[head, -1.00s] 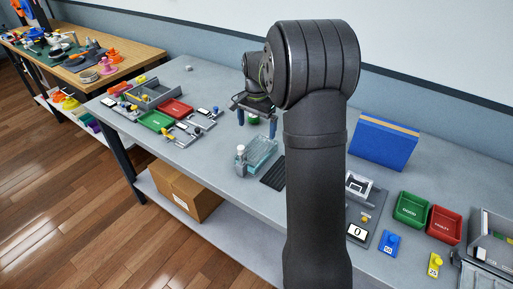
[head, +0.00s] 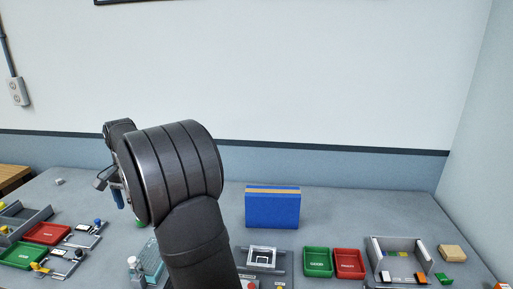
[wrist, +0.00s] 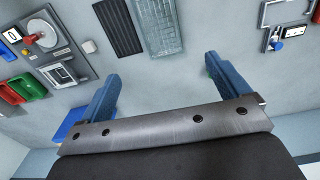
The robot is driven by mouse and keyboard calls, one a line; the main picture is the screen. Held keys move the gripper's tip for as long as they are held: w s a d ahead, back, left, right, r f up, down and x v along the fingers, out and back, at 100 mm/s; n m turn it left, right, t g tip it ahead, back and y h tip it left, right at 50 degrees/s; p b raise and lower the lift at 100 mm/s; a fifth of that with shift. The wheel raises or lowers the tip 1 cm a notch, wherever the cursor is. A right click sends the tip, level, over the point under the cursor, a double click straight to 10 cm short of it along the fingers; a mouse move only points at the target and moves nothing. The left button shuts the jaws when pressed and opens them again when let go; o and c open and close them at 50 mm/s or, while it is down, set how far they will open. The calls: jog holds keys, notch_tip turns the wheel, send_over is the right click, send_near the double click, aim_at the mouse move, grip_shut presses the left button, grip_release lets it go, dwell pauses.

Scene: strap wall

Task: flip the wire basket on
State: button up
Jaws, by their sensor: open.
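No thing in these frames is clearly recognisable as a wire basket. A small grey unit with a white square frame (head: 262,256) sits on the bench right of my arm; it also shows in the wrist view (wrist: 62,75), and I cannot tell whether it is the basket. My gripper (head: 117,194) is at the left in the head view, partly hidden by my arm. In the wrist view my gripper (wrist: 161,72) is open, its blue fingers wide apart with bare bench between them. A green round thing (head: 139,223) is close by, mostly hidden.
A blue block (head: 272,209) stands at the back. Green (head: 317,261) and red (head: 348,263) trays and a grey bin (head: 400,252) are at the right. A clear rack (head: 150,258) and a black ribbed mat (wrist: 119,27) lie near the middle. More trays crowd the left.

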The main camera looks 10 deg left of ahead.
aim_at(131, 259)
jog(key=s+r, duration=0.1)
jog(key=s, duration=0.2)
jog(key=s+r, duration=0.1)
jog(key=s, duration=0.1)
jog(key=s+r, duration=0.2)
jog(key=s, duration=0.1)
jog(key=shift+s+a, duration=0.15)
jog(key=shift+s, duration=0.2)
grip_shut()
notch_tip(131, 259, down, 14)
jog(key=shift+f, duration=2.25)
notch_tip(131, 259, up, 15)
jog(key=shift+f, duration=0.2)
